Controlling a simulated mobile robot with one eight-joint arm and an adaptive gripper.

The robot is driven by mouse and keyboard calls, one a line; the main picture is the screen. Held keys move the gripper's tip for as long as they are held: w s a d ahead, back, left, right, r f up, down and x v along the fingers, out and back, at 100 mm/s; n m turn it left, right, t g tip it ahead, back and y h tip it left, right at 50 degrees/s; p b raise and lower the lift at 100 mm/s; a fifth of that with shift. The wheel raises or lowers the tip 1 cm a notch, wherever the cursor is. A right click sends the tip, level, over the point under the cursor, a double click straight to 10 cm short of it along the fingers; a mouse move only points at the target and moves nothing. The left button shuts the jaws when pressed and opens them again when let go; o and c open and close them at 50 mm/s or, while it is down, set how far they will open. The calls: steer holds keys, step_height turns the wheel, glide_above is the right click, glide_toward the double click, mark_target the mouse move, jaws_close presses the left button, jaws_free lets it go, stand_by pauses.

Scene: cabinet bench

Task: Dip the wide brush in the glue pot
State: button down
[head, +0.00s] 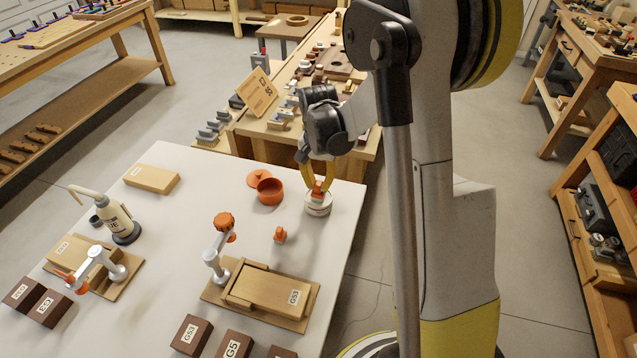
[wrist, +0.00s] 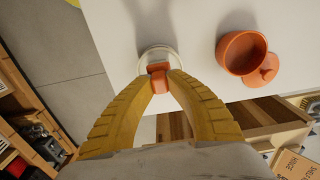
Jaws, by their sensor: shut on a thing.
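My gripper (head: 318,180) has its yellow fingers pointing down and shut on an orange block-like handle, which I take as the wide brush (head: 318,189). In the wrist view the brush (wrist: 159,77) sits between the fingertips (wrist: 160,78). Directly below is a small round white pot (head: 318,206) with a label, likely the glue pot, near the white table's right edge. Its pale rim (wrist: 145,58) shows around the brush in the wrist view. The brush's lower end is hidden, so its depth in the pot is unclear.
An open orange pot (head: 270,191) stands left of the white pot, with its orange lid (head: 259,177) behind it. A small orange piece (head: 280,235) stands nearer.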

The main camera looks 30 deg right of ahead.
mark_target(318, 183)
steer(key=shift+r+p, duration=2.45)
steer(key=shift+r, duration=1.05)
